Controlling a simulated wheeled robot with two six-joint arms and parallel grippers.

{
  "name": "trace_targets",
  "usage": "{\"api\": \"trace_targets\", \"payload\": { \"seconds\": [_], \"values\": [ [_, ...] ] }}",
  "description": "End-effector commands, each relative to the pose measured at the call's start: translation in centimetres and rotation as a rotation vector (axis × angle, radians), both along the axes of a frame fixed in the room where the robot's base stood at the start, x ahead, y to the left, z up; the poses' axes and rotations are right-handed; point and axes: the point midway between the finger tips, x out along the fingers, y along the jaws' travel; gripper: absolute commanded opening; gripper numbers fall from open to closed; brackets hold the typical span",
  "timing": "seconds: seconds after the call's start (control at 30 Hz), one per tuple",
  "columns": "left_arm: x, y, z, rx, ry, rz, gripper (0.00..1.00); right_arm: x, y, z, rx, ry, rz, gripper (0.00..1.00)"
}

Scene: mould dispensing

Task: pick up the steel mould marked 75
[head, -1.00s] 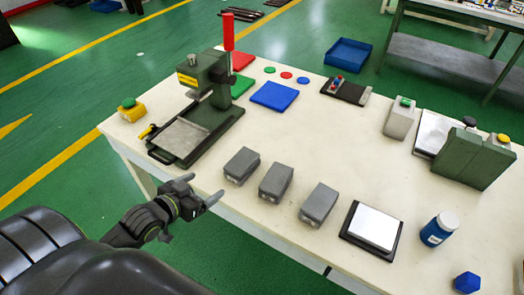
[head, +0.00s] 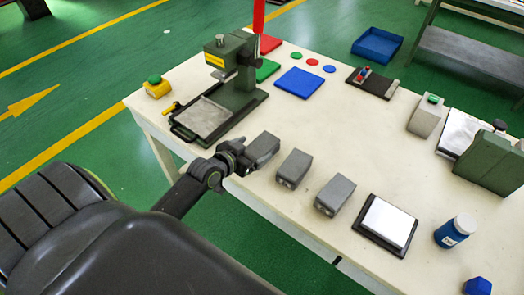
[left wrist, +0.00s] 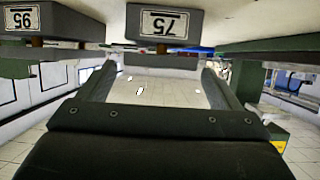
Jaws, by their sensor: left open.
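Three grey block-shaped moulds stand in a row along the table's near edge. The mould marked 75 (left wrist: 164,24) shows its upside-down label at the top centre of the left wrist view. It matches the leftmost mould (head: 264,148) in the head view. My left gripper (head: 246,156) is at that mould's near end, partly hiding it. In the left wrist view its fingers (left wrist: 158,88) are spread and empty, with the mould above them in the picture. I cannot tell whether they touch it. My right gripper is in neither view.
The middle mould (head: 294,167) and the right mould (head: 335,194) stand close by. A green press (head: 232,75) with a flat plate is behind and left. A scale (head: 386,222) and blue-labelled bottle (head: 456,230) are to the right. The table (head: 335,125) is clear behind the moulds.

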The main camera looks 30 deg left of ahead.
Motion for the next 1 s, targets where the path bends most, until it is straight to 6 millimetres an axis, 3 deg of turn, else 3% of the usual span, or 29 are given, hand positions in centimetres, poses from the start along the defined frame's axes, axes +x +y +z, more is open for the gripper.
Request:
{"api": "trace_targets", "payload": {
  "seconds": [0.4,0.77,1.0],
  "values": [
    [4.0,-0.5,-1.9,-0.001,-0.001,0.0,0.85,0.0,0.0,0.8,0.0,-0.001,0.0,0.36],
    [4.6,-0.6,-2.2,0.0,0.0,0.0,0.85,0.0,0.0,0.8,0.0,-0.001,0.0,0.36],
    [4.5,-0.6,-2.2,0.0,0.0,0.0,0.54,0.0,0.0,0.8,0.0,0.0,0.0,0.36]
  ]
}}
